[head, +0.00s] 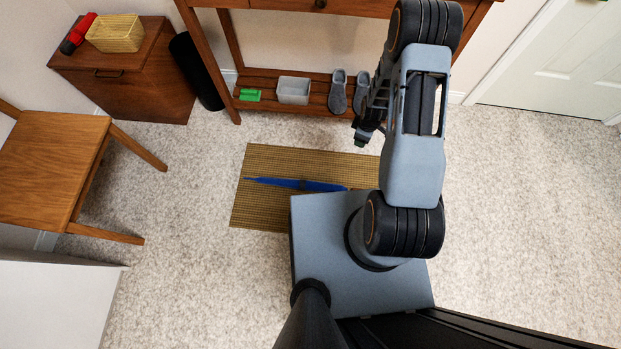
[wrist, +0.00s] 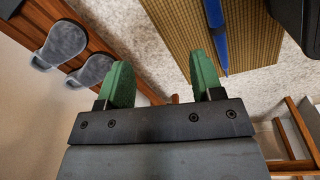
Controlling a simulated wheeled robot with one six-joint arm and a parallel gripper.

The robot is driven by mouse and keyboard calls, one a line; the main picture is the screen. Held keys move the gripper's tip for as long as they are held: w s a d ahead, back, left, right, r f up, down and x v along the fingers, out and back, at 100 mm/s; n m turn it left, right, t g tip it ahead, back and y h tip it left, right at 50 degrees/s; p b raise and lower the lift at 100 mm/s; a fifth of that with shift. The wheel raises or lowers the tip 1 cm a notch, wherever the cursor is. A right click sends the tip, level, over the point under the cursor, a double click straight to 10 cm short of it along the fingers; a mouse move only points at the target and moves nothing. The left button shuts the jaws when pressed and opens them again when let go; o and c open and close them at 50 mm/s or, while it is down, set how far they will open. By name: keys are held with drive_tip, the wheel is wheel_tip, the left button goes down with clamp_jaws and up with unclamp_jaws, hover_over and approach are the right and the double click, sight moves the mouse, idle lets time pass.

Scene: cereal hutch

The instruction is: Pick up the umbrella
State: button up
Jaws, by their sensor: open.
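A closed blue umbrella (head: 295,184) lies flat on a woven tan mat (head: 262,215) on the carpet, its thin tip to the left. Its right end reaches close to my base, which covers part of the mat. In the wrist view the umbrella (wrist: 219,40) runs up and down on the mat (wrist: 187,35), beyond my fingers. My gripper (wrist: 162,85) is open and empty, its two green fingers apart. In the head view my gripper (head: 360,138) is small and dark, above the mat's upper right and apart from the umbrella.
A console table's lower shelf (head: 262,82) holds a green item (head: 249,95), a grey bin (head: 294,91) and grey clogs (head: 338,93). A wooden chair (head: 55,160) stands at left, near a cabinet (head: 120,80) and a black roll (head: 196,72). Carpet at right (head: 520,210) is clear.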

drive_tip(key=s+f+n+b, duration=0.2)
drive_tip(key=s+f+b, duration=0.15)
drive_tip(key=f, duration=0.85)
drive_tip(key=s+f+n+b, duration=0.1)
drive_tip(key=s+f+b, duration=0.3)
drive_tip(key=f, duration=0.7)
drive_tip(key=b, duration=0.2)
hover_over(351, 189)
drive_tip(key=shift+n+g, duration=0.3)
drive_tip(key=shift+g, duration=0.1)
wheel_tip(351, 189, down, 7)
drive_tip(key=shift+d, duration=0.1)
drive_tip(key=shift+s+f+b, duration=0.2)
drive_tip(key=shift+f+b, duration=1.45)
drive_tip(key=shift+f, duration=1.5)
clamp_jaws()
